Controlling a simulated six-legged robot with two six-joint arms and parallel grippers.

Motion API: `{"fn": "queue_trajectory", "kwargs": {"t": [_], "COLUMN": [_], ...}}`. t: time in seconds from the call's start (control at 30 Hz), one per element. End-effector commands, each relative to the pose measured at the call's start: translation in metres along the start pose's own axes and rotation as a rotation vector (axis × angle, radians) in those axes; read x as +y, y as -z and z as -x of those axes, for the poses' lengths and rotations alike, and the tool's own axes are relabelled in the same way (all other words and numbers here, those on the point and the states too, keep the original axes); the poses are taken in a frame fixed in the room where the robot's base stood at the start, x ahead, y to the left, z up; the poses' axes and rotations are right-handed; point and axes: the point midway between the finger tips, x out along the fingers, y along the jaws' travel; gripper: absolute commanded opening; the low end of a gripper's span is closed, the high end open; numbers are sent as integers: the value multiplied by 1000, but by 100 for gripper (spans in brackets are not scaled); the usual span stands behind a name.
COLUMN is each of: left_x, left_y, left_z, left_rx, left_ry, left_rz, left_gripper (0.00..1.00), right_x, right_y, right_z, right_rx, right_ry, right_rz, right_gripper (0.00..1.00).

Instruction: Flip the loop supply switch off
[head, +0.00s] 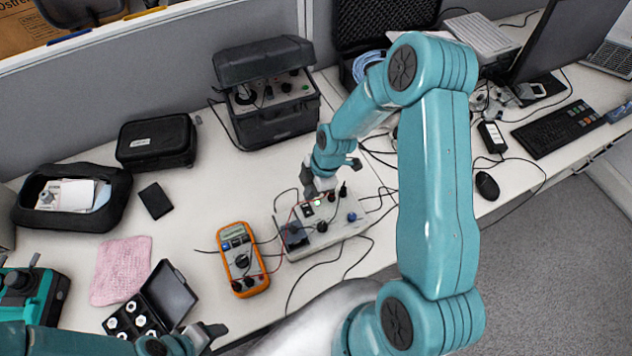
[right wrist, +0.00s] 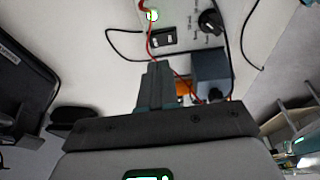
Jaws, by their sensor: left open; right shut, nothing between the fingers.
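The loop supply box (head: 335,236) is a light grey unit with knobs, sockets and a small green light, on the bench in the head view. In the right wrist view its panel shows a black rocker switch (right wrist: 163,39) beside a black knob (right wrist: 210,22). I cannot tell the switch's position. My right gripper (head: 312,188) is shut and empty above the back left of the box. Its closed fingers (right wrist: 155,82) point toward the switch in the right wrist view; contact is not visible. My left gripper (head: 212,332) is open and empty near the bench's front edge.
An orange multimeter (head: 242,262) lies left of the box, with red and black leads running between them. Loose cables lie around the box. An open black case (head: 168,290), pink cloth (head: 121,270) and black toolbox (head: 275,115) stand nearby.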

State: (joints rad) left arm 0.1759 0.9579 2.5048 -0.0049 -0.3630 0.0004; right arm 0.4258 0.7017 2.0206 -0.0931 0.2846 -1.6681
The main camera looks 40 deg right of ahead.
Motion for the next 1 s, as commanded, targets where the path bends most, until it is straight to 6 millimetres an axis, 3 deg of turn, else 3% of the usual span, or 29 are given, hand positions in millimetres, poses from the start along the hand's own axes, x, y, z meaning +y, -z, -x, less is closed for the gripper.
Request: {"fn": "queue_trajectory", "kwargs": {"t": [0.03,0.1,0.3,0.77,0.93,1.0], "left_x": [-4,-5,-8,-8,-17,-13], "left_y": [0,0,1,1,1,1], "left_z": [-10,-14,-22,-23,-46,-37], "left_rx": [0,0,0,0,1,0], "left_ry": [0,0,0,0,0,0], "left_rz": [0,0,0,0,0,0], "left_gripper": [57,57,57,57,57,57], "right_x": [0,1,4,4,7,6], "right_y": [-1,-3,-10,-12,-15,-13], "right_z": [-16,-28,-48,-53,-66,-58], "right_rx": [0,0,0,0,0,0], "right_ry": [0,1,-1,-1,-2,0], "right_rz": [1,-1,-1,-1,0,-1], "right_gripper": [0,0,0,0,0,0]}}
